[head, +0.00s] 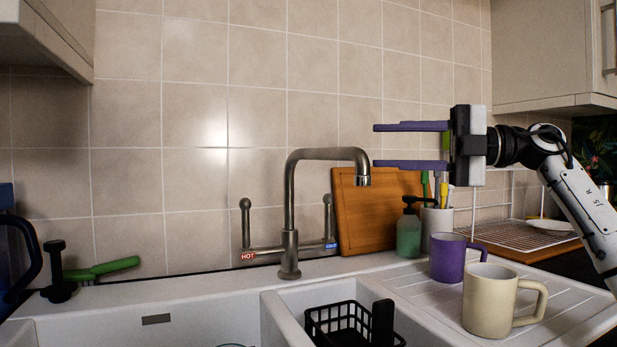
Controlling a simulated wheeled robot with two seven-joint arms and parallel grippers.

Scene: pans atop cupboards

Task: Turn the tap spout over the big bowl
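The grey metal tap (290,215) stands behind the sink, between its two bowls. Its spout (330,154) points right, with the downturned end above the right bowl side. The big bowl (130,328) is on the left, and its lower part is cut off by the picture edge. My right gripper (376,146) is open and empty, with its purple fingers pointing left. Its fingertips are just right of the spout's end in the picture; I cannot tell whether they touch it. My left gripper is not in view.
The small right bowl (290,302) holds a black basket (345,322). A purple mug (447,258) and a cream mug (490,300) stand on the drainer. A soap bottle (408,235) and a wooden board (375,215) are behind. Hot and cold levers flank the tap.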

